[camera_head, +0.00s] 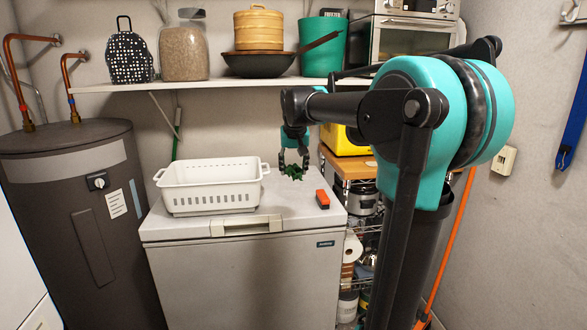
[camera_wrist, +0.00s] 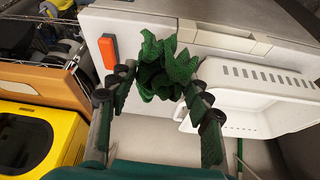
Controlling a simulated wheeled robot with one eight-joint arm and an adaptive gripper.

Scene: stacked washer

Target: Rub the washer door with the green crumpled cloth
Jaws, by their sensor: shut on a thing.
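The green crumpled cloth (camera_head: 292,173) is at the top of the white chest appliance (camera_head: 245,270), just right of the white basket. My gripper (camera_head: 294,160) points down over it, with its fingers on either side. In the wrist view the cloth (camera_wrist: 165,66) bunches between the fingertips of my gripper (camera_wrist: 161,82), which is shut on it. I cannot tell whether the cloth still touches the lid. No washer door can be clearly made out in either view.
The white basket (camera_head: 212,187) stands left of the cloth, and an orange-red block (camera_head: 322,199) lies to its right. A shelf (camera_head: 215,86) with jars and a bowl hangs above. A dark tank (camera_head: 80,220) stands left.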

